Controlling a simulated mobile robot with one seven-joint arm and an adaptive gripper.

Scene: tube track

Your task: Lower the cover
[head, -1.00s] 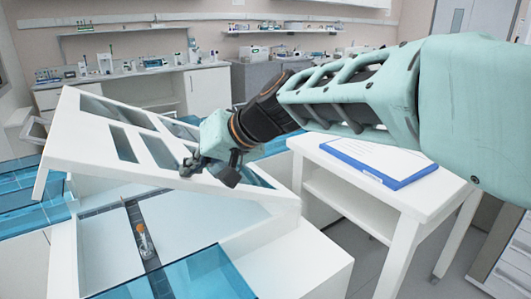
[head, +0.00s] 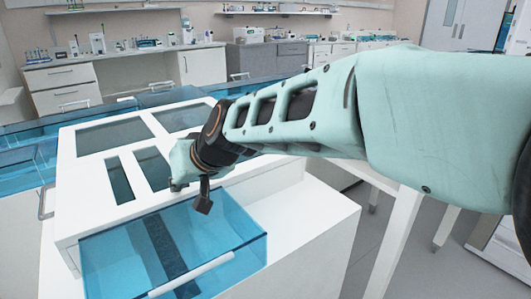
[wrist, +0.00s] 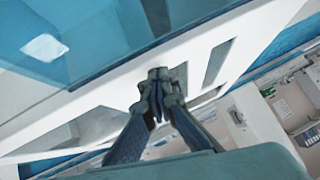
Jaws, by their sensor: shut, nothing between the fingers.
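The white cover (head: 95,188), with several grey window openings, lies flat and looks level on top of the white cabinet. Its front edge runs behind the blue transparent front lid. My gripper (head: 198,190) is shut and empty at the cover's front right part, by the corner of the blue lid. In the wrist view my shut fingertips (wrist: 157,76) are over the white cover (wrist: 195,60), close to its surface. I cannot tell whether they touch it. The inside of the cabinet under the cover is hidden.
A blue transparent lid (head: 195,240) with a white handle bar is in front of the cover. More blue lids (head: 20,170) lie to the left and behind. A white table (head: 390,215) stands to the right, partly behind my arm. Counters with lab items line the back wall.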

